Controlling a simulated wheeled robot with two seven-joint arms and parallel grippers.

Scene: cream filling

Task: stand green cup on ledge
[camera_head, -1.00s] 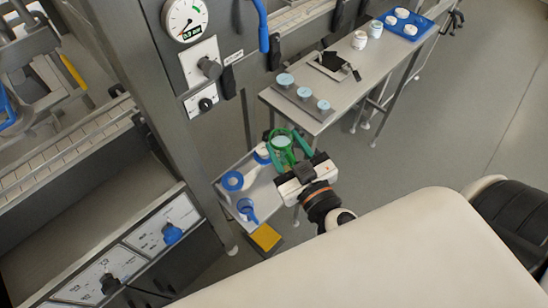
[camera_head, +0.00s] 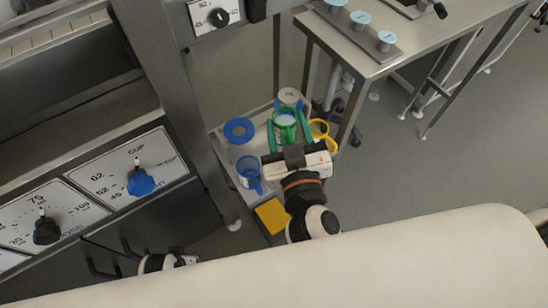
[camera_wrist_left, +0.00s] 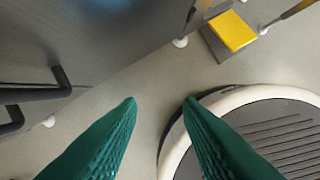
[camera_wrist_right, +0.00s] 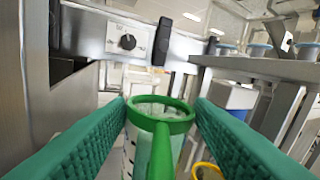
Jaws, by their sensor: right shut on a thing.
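The green cup (camera_head: 285,119) has a green rim and handle and a pale, clear body. It looks upright. In the head view my right gripper (camera_head: 290,140) has its green fingers on either side of it, shut on it. The cup also shows between the fingertips in the right wrist view (camera_wrist_right: 160,125). It appears over or beside the low metal shelf (camera_head: 222,147); I cannot tell whether it touches it. I cannot tell which surface is the ledge. My left gripper (camera_wrist_left: 160,102) is open and empty above the floor.
A blue ring-topped item (camera_head: 239,131), a blue cup (camera_head: 249,172) and a yellow cup (camera_head: 321,130) are close to my right gripper. A higher metal table (camera_head: 400,45) stands at right. A panel with a blue knob (camera_head: 140,184) is at left.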

